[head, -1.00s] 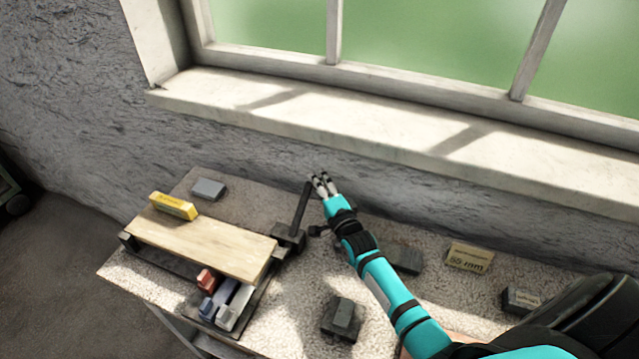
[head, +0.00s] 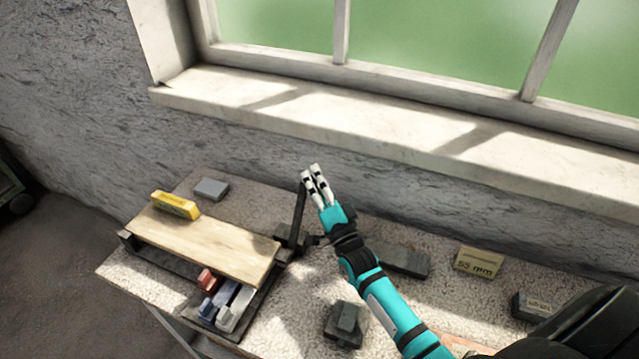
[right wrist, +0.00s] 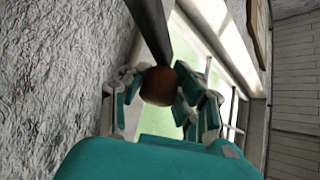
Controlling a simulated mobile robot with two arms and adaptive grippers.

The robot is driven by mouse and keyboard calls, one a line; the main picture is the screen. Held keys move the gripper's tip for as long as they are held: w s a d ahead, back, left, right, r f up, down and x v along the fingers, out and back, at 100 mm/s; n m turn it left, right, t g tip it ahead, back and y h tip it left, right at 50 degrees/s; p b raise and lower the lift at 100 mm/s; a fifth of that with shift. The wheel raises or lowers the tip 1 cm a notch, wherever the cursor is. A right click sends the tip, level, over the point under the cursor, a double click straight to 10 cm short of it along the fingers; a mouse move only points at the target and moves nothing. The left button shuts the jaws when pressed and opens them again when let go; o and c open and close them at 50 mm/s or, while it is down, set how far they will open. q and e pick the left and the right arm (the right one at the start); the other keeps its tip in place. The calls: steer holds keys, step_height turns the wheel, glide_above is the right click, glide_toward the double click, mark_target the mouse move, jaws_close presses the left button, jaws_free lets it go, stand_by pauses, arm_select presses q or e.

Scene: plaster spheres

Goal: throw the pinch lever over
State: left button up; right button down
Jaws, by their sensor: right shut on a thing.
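The pinch lever (head: 298,212) is a dark bar that rises from a black block at the right end of the wooden board. It stands nearly upright, with a slight lean. In the right wrist view its dark shaft (right wrist: 150,30) ends in a round brown knob (right wrist: 158,87). My right gripper (head: 313,172) is at the lever's top, its pale fingers pointing up and left. It is shut on the lever, with the knob between its fingers in the wrist view. The fingers partly hide the lever's top in the head view. My left gripper is out of view.
The wooden board (head: 205,240) carries a yellow block (head: 175,205). Red, blue and pale pieces lie at its front. A grey block (head: 211,188), a dark block (head: 344,323) and a labelled tan block (head: 478,262) sit on the speckled bench. The wall and windowsill (head: 380,135) are close behind.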

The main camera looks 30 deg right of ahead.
steer(key=shift+s+a+r+n+t+y+b, duration=0.4)
steer(key=shift+s+a+n+y, duration=0.2)
steer(key=shift+s+a+n, duration=0.2)
steer(key=shift+s+a+r+n+t+y+b, duration=0.15)
steer(key=shift+s+a+n+t+y+b, duration=0.15)
steer(key=shift+s+a+n+y+b, duration=0.4)
steer(key=c, duration=1.5)
jaws_free()
steer(key=o, duration=0.6)
steer(key=shift+r+p, duration=0.3)
steer(key=shift+c, duration=0.2)
steer(key=s+d, duration=0.1)
steer(key=s, duration=1.2)
steer(key=shift+f, duration=0.35)
steer(key=shift+d+r+h, duration=0.1)
steer(key=shift+h, duration=0.2)
